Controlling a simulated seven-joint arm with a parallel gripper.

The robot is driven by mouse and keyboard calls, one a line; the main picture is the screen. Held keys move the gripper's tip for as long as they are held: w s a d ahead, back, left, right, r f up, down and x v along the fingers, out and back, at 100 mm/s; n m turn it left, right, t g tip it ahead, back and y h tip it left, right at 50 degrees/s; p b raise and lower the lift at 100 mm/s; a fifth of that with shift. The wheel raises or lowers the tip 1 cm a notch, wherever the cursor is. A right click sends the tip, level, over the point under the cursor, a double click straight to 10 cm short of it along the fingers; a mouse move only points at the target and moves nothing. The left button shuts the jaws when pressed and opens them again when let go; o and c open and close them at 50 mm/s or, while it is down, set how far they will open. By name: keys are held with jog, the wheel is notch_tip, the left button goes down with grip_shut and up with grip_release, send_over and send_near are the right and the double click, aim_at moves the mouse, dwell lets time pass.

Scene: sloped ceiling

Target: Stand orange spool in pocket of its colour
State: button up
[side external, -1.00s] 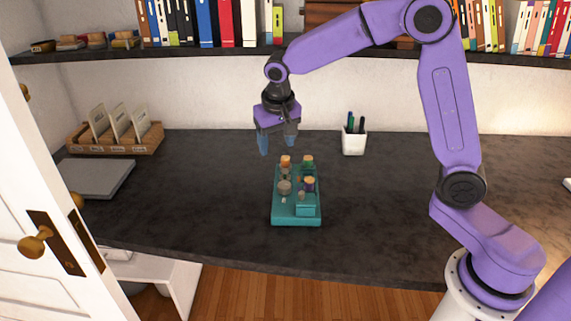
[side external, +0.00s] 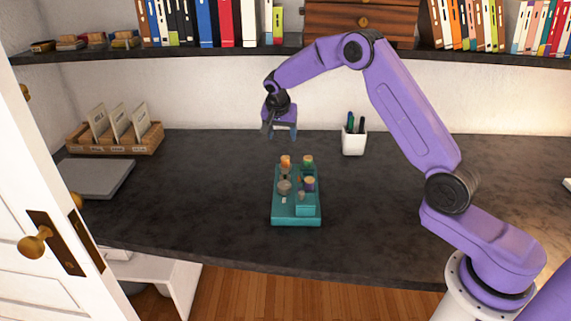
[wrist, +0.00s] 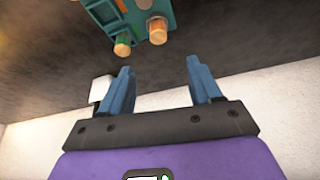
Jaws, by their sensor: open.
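A teal tray (side external: 282,218) stands on the dark worktop and holds several small spools and fittings. A spool with an orange top (side external: 285,162) is at its far left corner; it also shows in the wrist view (wrist: 158,30). A spool with a green top (side external: 308,160) is at the far right corner, and a purple one (side external: 309,184) is nearer. I cannot tell the pocket colours or which pocket the orange spool is in. My gripper (side external: 281,134) is open and empty, above and behind the tray's far end, apart from the spools.
A white pen cup (side external: 354,142) stands right of the tray at the back. A wooden card holder (side external: 115,139) and a grey flat slab (side external: 97,178) are at the left. A bookshelf (side external: 230,48) runs above the worktop. The worktop around the tray is clear.

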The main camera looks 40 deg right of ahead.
send_over(285, 158)
jog(key=s+a, duration=0.1)
jog(key=a, duration=0.1)
notch_tip(285, 158, down, 6)
jog(key=shift+x, duration=2.9)
jog(key=shift+s, duration=0.2)
jog(key=shift+c, duration=0.3)
jog(key=c, duration=1)
jog(key=shift+r, duration=0.1)
jog(key=shift+c, duration=0.2)
